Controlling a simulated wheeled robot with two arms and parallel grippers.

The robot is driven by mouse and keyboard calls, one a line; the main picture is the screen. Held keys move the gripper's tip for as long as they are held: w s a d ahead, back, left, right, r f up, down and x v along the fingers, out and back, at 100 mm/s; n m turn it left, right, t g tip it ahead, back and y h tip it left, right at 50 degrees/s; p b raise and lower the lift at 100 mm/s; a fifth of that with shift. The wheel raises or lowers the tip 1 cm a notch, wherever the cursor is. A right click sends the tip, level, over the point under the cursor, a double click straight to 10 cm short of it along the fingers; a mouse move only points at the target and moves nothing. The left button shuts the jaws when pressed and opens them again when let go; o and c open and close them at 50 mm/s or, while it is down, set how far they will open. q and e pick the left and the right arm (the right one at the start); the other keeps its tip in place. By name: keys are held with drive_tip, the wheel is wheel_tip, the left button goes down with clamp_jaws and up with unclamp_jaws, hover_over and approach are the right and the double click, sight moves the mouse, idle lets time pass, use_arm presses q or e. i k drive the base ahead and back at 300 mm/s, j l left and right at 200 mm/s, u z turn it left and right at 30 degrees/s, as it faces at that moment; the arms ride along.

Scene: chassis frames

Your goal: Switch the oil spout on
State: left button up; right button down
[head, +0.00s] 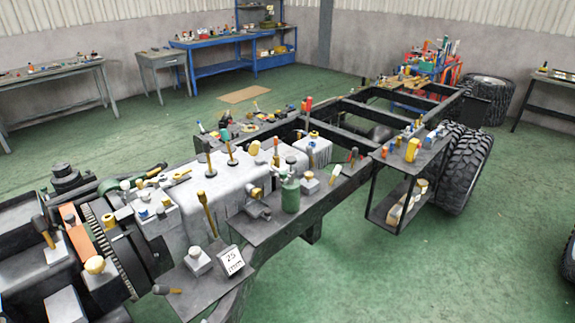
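A truck chassis frame (347,183) runs from the lower left to the upper right and carries many small parts. I cannot tell for sure which part is the oil spout. A grey fitting with a brass end (257,208) sits near the middle of the near side ledge. A green canister (290,195) stands upright just right of it. Neither of my grippers is in view.
A large gear wheel (113,248) and a mallet (43,231) are at the left. An open shelf (385,210) hangs beside a big tyre (469,170) at the right. Workbenches line the back wall.

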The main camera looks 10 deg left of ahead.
sight(285, 177)
drive_tip(key=i+j+z, duration=0.25)
drive_tip(key=i+j, duration=0.2)
drive_tip(key=i, duration=0.2)
drive_tip(key=i+j+z, duration=0.3)
drive_tip(key=i+j, duration=0.25)
drive_tip(key=i, duration=0.1)
